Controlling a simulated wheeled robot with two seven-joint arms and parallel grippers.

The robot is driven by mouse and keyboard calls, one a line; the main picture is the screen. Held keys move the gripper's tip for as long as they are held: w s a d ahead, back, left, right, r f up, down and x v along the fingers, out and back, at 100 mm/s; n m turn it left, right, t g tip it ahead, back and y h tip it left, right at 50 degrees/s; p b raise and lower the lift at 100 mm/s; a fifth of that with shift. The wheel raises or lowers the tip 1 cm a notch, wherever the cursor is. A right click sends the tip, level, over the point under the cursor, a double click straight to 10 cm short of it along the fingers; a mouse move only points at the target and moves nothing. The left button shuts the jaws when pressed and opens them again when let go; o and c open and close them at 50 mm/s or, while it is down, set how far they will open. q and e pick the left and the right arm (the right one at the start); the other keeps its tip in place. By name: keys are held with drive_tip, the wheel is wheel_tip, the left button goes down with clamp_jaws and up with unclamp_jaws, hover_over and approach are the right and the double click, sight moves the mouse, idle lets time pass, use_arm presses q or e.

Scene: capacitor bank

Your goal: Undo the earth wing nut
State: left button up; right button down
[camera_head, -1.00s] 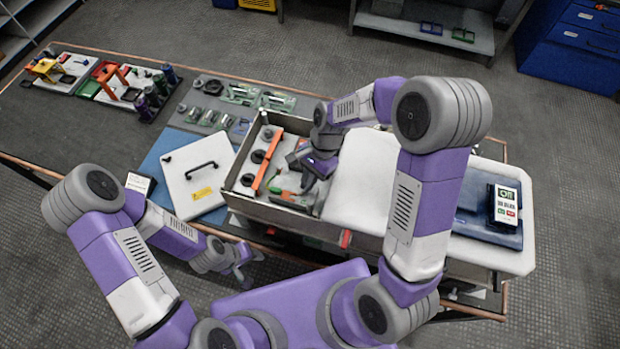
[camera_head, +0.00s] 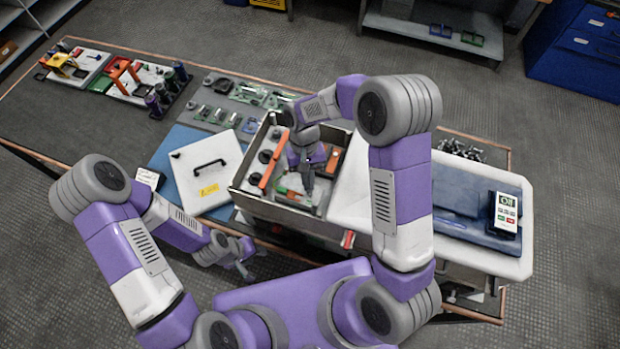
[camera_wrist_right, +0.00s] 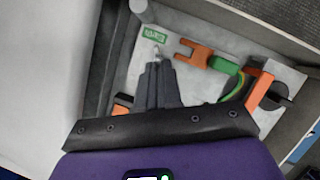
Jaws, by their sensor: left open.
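My right gripper (camera_head: 308,188) reaches down into the open metal box (camera_head: 285,212). In the right wrist view its dark fingers (camera_wrist_right: 158,66) are close together, by a small metal piece (camera_wrist_right: 157,50), likely the earth wing nut on its stud. Whether the fingers grip it is hidden. A green label (camera_wrist_right: 154,34) is just beyond it. An orange fork-shaped lug (camera_wrist_right: 193,52) on a green cable (camera_wrist_right: 228,68) lies to the right, apart from the fingers. My left gripper (camera_head: 246,264) is open and empty, low in front of the bench edge.
An orange bar (camera_head: 271,165) with dark round knobs spans the box's left part. A white lid with a black handle (camera_head: 207,178) lies on a blue mat (camera_head: 184,136). A meter (camera_head: 506,211) stands on the right. The box walls are close around my right gripper.

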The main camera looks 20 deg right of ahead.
drive_tip(key=n, duration=0.1)
drive_tip(key=n+h, duration=0.1)
drive_tip(key=n, duration=0.1)
drive_tip(key=shift+s+a+f+n+h, duration=0.25)
drive_tip(key=shift+a+f+n+h, duration=0.05)
drive_tip(key=shift+f+n, duration=0.1)
drive_tip(key=shift+s+a+n+t+h, duration=0.15)
drive_tip(key=shift+n+h, duration=0.2)
drive_tip(key=shift+n, duration=0.65)
drive_tip(key=shift+a+n+t+h, duration=0.15)
drive_tip(key=shift+n+h, duration=0.2)
drive_tip(key=shift+n, duration=0.65)
drive_tip(key=c, duration=1.3)
unclamp_jaws()
drive_tip(key=shift+d, duration=0.1)
drive_tip(key=v, duration=0.8)
drive_tip(key=shift+w+r, duration=0.2)
drive_tip(key=shift+r, duration=0.05)
drive_tip(key=shift+d, duration=0.1)
